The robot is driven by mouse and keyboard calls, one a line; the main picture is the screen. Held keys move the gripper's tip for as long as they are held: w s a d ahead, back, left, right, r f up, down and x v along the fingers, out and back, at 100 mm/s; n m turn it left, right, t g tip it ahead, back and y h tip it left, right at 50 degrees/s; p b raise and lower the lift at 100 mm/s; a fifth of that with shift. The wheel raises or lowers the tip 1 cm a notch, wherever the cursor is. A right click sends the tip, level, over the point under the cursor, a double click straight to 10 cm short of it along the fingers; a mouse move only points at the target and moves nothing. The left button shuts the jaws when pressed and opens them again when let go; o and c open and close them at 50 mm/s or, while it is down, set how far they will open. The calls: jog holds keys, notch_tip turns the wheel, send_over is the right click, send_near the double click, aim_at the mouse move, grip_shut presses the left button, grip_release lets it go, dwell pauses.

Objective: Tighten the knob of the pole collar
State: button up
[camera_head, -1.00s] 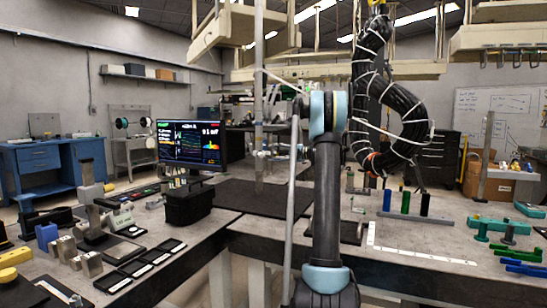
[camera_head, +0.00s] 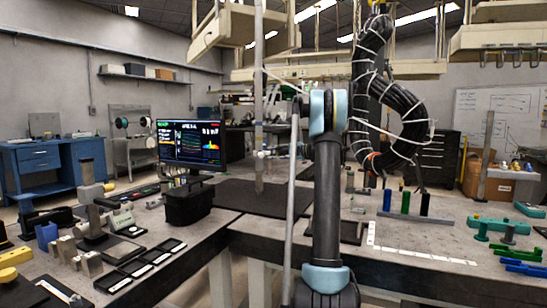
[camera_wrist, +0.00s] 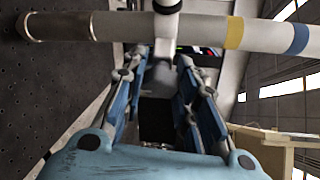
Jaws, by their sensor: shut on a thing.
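The pole (camera_head: 259,75) stands upright in the head view, left of my arm, above the dark mat. In the wrist view the pole (camera_wrist: 95,26) runs across the top and has a yellow and a blue band. The pole collar (camera_wrist: 166,6) is a pale ring around it, cut off by the top edge; it shows small in the head view (camera_head: 262,154). A grey knob (camera_wrist: 157,80) sticks out from the collar toward my wrist. My gripper (camera_wrist: 155,72) has its two blue-and-grey fingers on either side of the knob, shut on it. The fingertip contacts are partly hidden.
A monitor (camera_head: 188,142) and a black box (camera_head: 188,205) stand left of the pole. The dark mat (camera_head: 232,196) is mostly bare. Colored parts and trays crowd the left bench; upright colored blocks (camera_head: 424,203) stand on the right bench. Pale frames hang overhead.

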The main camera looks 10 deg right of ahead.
jog(key=o, duration=1.1)
jog(key=shift+d, duration=0.1)
jog(key=v, duration=1.1)
jog(key=shift+s+d, duration=0.2)
jog(key=shift+d, duration=0.15)
